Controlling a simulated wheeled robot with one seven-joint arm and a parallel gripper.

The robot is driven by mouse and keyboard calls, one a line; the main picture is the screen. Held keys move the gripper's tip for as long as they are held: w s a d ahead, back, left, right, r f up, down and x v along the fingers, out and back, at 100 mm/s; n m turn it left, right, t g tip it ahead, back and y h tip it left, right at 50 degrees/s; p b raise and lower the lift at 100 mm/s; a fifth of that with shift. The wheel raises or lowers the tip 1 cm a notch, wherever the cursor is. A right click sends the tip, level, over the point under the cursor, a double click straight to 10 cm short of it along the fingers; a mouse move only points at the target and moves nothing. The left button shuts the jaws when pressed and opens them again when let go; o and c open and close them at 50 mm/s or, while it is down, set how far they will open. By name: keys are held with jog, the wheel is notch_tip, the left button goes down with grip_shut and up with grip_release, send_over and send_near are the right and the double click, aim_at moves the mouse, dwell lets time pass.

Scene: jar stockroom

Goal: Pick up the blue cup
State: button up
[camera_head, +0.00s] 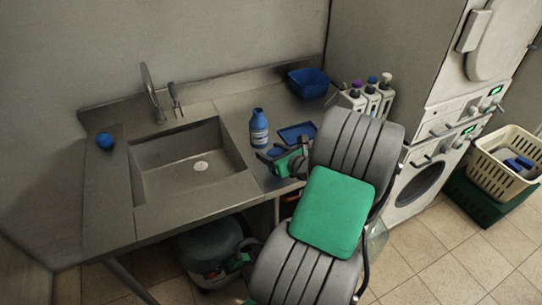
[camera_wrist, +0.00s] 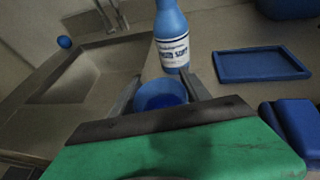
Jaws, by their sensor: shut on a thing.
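The blue cup (camera_wrist: 160,97) is between the two fingers of my gripper (camera_wrist: 161,86) in the wrist view, with its open top showing. The fingers are shut on it, one on each side. In the head view my gripper (camera_head: 270,158) is over the right part of the counter, and a bit of the blue cup (camera_head: 275,152) shows at the fingers. The cup's lower part is hidden, so I cannot tell whether it touches the counter.
A blue bottle (camera_head: 259,128) stands just beyond the cup. A shallow blue tray (camera_head: 297,132) lies to its right. A sink (camera_head: 190,158) opens on the left, with a blue ball (camera_head: 104,141) beside it.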

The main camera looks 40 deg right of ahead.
jog(key=s+a+r, duration=0.3)
jog(key=s+r, duration=0.8)
jog(key=s, duration=0.2)
jog(key=shift+s+a+r+p, duration=0.2)
jog(key=shift+s+p, duration=0.1)
jog(key=shift+w, duration=0.1)
dwell(0.4)
